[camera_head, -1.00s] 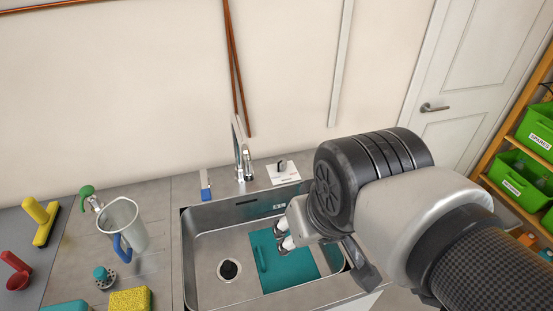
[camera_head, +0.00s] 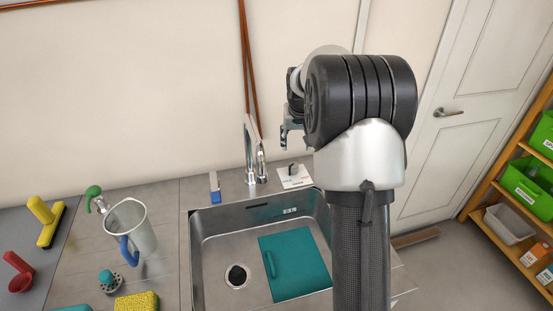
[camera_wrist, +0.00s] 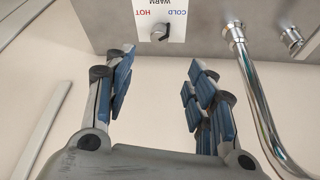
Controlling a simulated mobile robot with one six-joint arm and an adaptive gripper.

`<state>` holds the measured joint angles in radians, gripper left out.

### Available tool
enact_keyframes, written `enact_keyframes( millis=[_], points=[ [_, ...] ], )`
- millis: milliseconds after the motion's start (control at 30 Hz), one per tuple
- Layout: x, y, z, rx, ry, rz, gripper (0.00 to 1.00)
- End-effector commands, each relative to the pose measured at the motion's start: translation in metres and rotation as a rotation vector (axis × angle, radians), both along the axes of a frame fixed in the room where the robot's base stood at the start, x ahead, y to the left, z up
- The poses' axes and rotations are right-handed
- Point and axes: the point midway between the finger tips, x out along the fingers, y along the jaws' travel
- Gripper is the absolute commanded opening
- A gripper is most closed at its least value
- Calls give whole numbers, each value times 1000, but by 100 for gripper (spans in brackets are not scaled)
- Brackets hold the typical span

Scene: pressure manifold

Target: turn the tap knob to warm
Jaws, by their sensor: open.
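The tap knob (camera_head: 293,168) is small and dark, on a white plate (camera_head: 298,181) right of the chrome tap (camera_head: 252,150) at the sink's back edge. In the wrist view the knob (camera_wrist: 159,32) sits at top centre on its plate (camera_wrist: 173,34), whose words HOT, WARM and COLD appear upside down. I cannot tell which word the knob points to. My gripper (camera_wrist: 162,78) is open and empty, its blue-padded fingers spread apart with the knob beyond their tips. In the head view my gripper (camera_head: 288,138) is above the knob, partly hidden by my arm.
The steel sink (camera_head: 212,250) holds a teal board (camera_head: 300,270). A clear jug (camera_head: 138,225), sponge (camera_head: 137,302) and brushes stand on the left counter. In the wrist view the tap's spout (camera_wrist: 258,90) rises close to the right of the fingers.

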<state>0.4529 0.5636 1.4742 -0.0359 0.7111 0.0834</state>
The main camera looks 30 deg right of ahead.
Motion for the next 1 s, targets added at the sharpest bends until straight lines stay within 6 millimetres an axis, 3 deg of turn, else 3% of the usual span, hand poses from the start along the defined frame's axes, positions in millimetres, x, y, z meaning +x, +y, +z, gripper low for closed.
enact_keyframes(
  millis=[233, 733, 1000],
  points=[
    [10, -7, -30, 1, 2, -2, 51],
    [45, -27, -130, 1, 3, -2, 51],
    [56, -33, -159, 0, 1, -2, 51]
  ],
)
